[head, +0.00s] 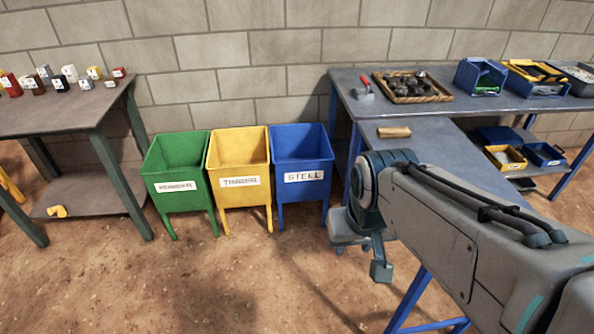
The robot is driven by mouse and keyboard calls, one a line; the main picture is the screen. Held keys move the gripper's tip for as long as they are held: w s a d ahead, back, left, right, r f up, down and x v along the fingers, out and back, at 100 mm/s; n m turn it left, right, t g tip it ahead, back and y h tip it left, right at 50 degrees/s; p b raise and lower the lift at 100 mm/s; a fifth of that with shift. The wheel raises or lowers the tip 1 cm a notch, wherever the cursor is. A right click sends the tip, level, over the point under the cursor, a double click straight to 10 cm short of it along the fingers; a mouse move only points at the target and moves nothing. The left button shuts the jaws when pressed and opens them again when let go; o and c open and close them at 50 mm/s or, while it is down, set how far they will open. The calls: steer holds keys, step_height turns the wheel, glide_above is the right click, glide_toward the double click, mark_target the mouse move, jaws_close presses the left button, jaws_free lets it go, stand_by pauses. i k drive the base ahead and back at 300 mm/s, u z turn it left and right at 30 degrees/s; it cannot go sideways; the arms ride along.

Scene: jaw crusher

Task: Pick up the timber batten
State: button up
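A short tan wooden block, which looks like the timber batten (394,132), lies flat on the grey top of the blue-legged bench, just beyond my arm. My gripper (361,260) hangs below and to the left of the batten in the picture, in front of the bench. It points down, and its two fingers stand apart with nothing seen between them. My arm covers part of the bench top near the batten.
Green (177,180), yellow (239,174) and blue (302,170) bins stand by the wall; the last two read TIMBER and STEEL. A rock tray (410,98), a red-handled tool (366,90) and blue boxes (480,77) occupy the bench's back. Bare floor lies in front.

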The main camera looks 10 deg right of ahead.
mark_target(392, 132)
steer(key=k, duration=0.35)
steer(key=i, duration=1.3)
